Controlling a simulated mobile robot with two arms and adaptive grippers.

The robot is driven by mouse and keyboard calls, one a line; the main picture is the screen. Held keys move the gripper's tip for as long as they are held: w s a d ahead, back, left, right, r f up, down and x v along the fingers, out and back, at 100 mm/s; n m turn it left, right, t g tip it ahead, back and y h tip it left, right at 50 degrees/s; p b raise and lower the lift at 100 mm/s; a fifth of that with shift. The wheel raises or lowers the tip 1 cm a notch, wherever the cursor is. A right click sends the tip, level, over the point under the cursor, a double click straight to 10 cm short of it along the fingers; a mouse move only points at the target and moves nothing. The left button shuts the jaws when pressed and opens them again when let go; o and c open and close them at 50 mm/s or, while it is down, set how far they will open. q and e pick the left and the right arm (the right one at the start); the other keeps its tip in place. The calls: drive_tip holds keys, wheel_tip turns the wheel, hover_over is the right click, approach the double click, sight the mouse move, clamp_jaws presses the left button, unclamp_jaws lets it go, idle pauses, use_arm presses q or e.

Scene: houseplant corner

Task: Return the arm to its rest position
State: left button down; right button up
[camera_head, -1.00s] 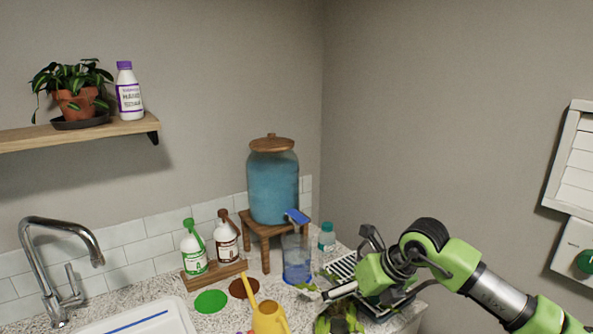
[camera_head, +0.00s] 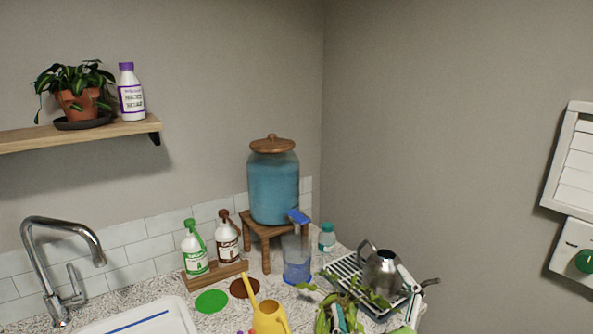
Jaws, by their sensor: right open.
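My right gripper (camera_head: 373,299) shows only in part at the bottom right edge. Its two pale fingers are spread apart, one by the leafy plant (camera_head: 352,301) and one by the right end of the dish rack (camera_head: 341,268). It is open, and I see nothing held in it. Most of my right arm is below the picture. My left gripper is out of view. A steel kettle (camera_head: 381,273) stands on the rack, behind the fingers.
A blue-filled dispenser (camera_head: 273,185) stands on a wooden stool beside a clear jug (camera_head: 297,262). A yellow watering can (camera_head: 269,317) is at the front. Two pump bottles stand on a wooden tray (camera_head: 214,275).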

drive_tip(key=s+d+f+m+g+h, duration=0.2)
drive_tip(key=s+d+f, duration=0.1)
drive_tip(key=f, duration=0.3)
drive_tip(key=s+d+f+m+g+h, duration=0.1)
drive_tip(key=s+d+f+m+g, duration=0.15)
drive_tip(key=f, duration=0.35)
drive_tip(key=s+f+m+g+y, duration=0.1)
drive_tip(key=s+f+g, duration=0.4)
drive_tip(key=s+f, duration=0.5)
drive_tip(key=s+f+m+g, duration=0.1)
drive_tip(key=s+f+g, duration=0.5)
drive_tip(key=s, duration=0.8)
wheel_tip(320, 180, down, 27)
drive_tip(key=s+g, duration=0.1)
drive_tip(key=s, duration=0.2)
drive_tip(key=s+d+f, duration=0.1)
drive_tip(key=s+f, duration=0.6)
drive_tip(key=s, duration=0.1)
drive_tip(key=s+d+f+g, duration=0.1)
drive_tip(key=s+d+f, duration=0.1)
drive_tip(key=s+f, duration=0.6)
drive_tip(key=shift+s+d+f, duration=0.2)
drive_tip(key=shift+d, duration=0.1)
drive_tip(key=shift+g, duration=0.25)
